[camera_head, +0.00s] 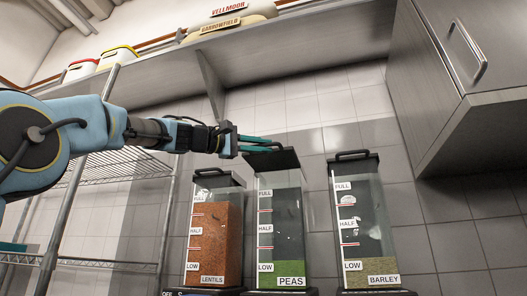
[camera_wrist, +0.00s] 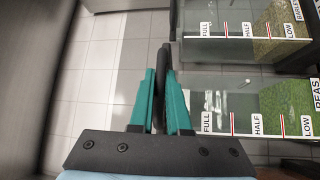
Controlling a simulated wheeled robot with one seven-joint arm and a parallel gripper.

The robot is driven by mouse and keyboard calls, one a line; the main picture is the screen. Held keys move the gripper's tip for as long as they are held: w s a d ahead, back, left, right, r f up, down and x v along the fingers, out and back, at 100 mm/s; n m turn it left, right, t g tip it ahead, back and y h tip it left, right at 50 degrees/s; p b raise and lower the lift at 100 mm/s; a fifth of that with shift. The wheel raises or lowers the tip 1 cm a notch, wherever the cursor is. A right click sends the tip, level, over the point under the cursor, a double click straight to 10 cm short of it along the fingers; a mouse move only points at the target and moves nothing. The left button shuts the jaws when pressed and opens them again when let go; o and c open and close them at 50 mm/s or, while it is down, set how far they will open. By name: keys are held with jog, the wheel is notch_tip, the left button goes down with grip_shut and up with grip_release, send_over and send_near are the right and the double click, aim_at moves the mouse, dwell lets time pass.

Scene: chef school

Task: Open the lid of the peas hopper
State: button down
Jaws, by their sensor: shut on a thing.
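The peas hopper (camera_head: 281,215) is a clear upright bin labelled PEAS, green peas near its LOW mark. It stands between the lentils and barley hoppers. It also shows in the wrist view (camera_wrist: 245,97). Its black lid (camera_head: 272,160) is at the top and looks slightly tilted; whether there is a gap under it I cannot tell. My gripper (camera_head: 258,146) reaches in from the left with teal fingers at the lid's top. In the wrist view my gripper (camera_wrist: 162,100) is shut on the dark lid handle (camera_wrist: 162,75), which shows between the fingers.
The lentils hopper (camera_head: 217,240) stands close on the left, the barley hopper (camera_head: 366,220) on the right, both with black lids on. A shelf (camera_head: 290,60) runs above. A grey cabinet (camera_head: 470,100) hangs at upper right. A wire rack (camera_head: 120,165) stands at left.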

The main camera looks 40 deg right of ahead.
jog(key=shift+w, duration=0.1)
jog(key=c, duration=0.9)
grip_release()
jog(key=shift+a, duration=0.1)
jog(key=b+v, duration=0.4)
jog(key=v, duration=0.6)
jog(key=shift+a+f+b, duration=0.1)
jog(key=shift+a+b, duration=0.2)
jog(key=shift+b, duration=0.1)
